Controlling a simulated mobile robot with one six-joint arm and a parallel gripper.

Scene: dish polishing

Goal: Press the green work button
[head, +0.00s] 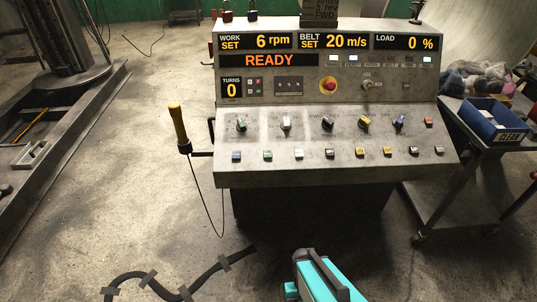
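A grey control console (340,174) stands in front of me. A small green button (267,155) is in its lower row, second from the left, beside a blue button (237,155) and a white button (298,154). Its label is too small to read. A green knob (241,124) sits above that row at the left. The display reads READY (269,60), with work set at 6 rpm. A teal and grey part of my arm shows at the bottom, well short of the console. My gripper's fingers are not visible.
A red mushroom button (328,85) is on the upper panel. A yellow-handled lever (179,125) with a hanging cable stands at the console's left. A cart with a blue bin (494,119) is at right. A black cable (200,279) lies taped on the floor.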

